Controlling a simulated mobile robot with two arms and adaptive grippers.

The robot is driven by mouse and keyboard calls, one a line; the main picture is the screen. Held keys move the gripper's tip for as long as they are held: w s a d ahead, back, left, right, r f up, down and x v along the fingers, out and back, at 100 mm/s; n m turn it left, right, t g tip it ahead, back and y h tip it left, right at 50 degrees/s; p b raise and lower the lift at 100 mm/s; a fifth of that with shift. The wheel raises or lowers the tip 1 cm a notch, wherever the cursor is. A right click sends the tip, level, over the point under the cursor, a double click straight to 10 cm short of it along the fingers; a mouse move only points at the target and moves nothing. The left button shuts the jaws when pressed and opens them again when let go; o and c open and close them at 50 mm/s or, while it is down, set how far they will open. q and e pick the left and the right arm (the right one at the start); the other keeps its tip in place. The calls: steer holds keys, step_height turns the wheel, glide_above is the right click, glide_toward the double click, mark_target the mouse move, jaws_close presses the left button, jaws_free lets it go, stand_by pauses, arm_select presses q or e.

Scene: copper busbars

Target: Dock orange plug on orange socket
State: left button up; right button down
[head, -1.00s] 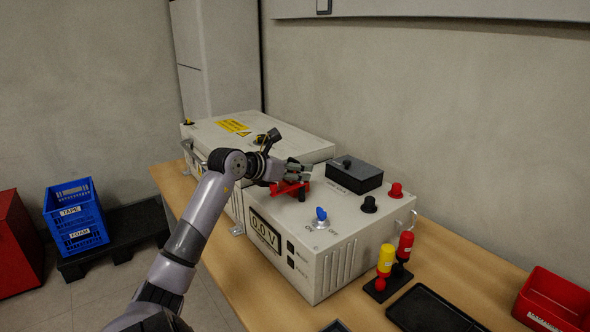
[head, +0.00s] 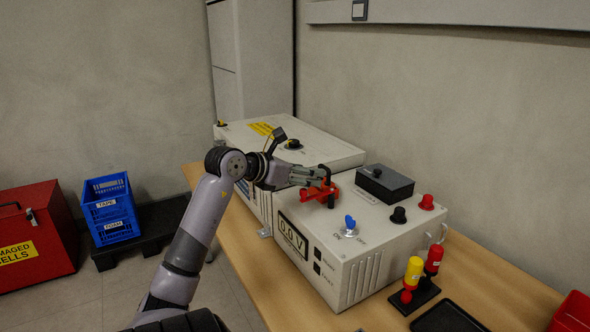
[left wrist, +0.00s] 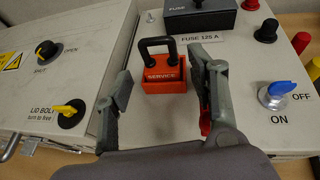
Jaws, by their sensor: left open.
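The orange plug (left wrist: 165,78), labelled SERVICE and with a black loop handle, stands on the pale cabinet top. It also shows at my fingertips in the head view (head: 318,192). My left gripper (head: 318,176) is open; in the left wrist view its two fingers (left wrist: 158,88) lie either side of the plug, with clear gaps. A small red part shows behind the right finger. I cannot make out a separate orange socket; whether one lies under the plug is hidden. My right gripper is not in view.
A black fuse box (head: 384,184) and red and black terminals stand behind the plug. A blue ON/OFF knob (head: 351,222) is to its right. A second pale cabinet (head: 300,148) adjoins on the left. Yellow and red tools (head: 413,270) stand on the wooden table at front right.

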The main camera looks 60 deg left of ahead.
arm_select(q)
steer(key=v, duration=0.3)
steer(key=shift+s, duration=0.3)
stand_by(0.4)
